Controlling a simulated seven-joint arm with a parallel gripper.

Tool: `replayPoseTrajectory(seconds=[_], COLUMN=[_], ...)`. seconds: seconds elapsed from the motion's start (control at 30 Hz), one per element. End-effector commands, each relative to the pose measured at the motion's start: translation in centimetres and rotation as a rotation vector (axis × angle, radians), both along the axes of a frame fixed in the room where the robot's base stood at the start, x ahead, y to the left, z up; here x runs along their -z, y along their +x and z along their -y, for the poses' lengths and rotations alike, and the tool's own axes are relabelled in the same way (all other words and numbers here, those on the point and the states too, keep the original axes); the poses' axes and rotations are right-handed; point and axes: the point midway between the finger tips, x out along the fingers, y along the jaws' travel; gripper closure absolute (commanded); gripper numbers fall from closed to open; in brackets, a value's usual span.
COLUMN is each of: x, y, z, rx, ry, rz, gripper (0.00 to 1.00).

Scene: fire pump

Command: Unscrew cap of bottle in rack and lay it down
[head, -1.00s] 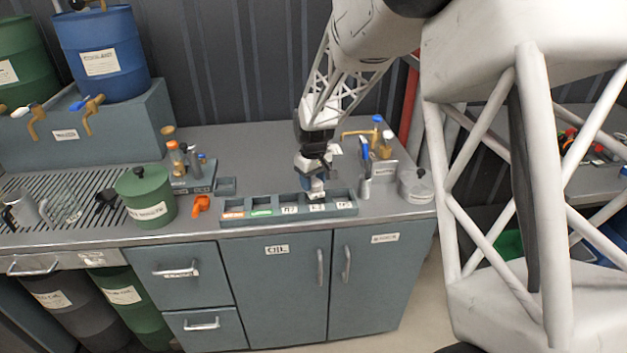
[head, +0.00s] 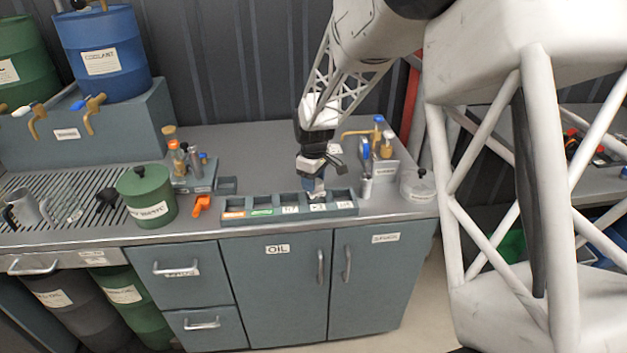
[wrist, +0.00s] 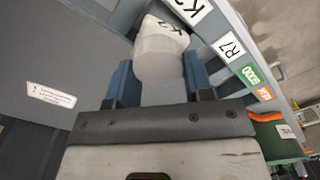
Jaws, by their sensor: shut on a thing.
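My gripper (head: 314,190) points down over the fourth compartment from the left of the long grey-green rack (head: 289,216) on the bench. In the wrist view, its blue fingers (wrist: 160,72) are shut on the sides of a pale, rounded cap (wrist: 158,68). The cap lines up with a white bottle (wrist: 160,28) bearing a dark-lettered label, standing in the rack. I cannot tell whether the cap's thread is still engaged. In the head view, my gripper hides most of the bottle and cap.
Left of the rack are an orange scoop-like item (head: 201,204), a green canister (head: 147,197) and a small bottle stand (head: 195,184). The bench behind the rack is mostly clear.

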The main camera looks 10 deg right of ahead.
Motion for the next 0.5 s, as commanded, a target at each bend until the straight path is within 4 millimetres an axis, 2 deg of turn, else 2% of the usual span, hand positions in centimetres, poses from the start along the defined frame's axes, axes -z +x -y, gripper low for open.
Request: replayPoseTrajectory(seconds=[0.1,0.5], x=[-0.02,-0.46], y=[-0.05,-0.03], z=[-0.04,-0.03], rx=[-0.072,-0.065], ry=[0.0,0.0], rz=[0.0,0.0], gripper=[0.74,0.74])
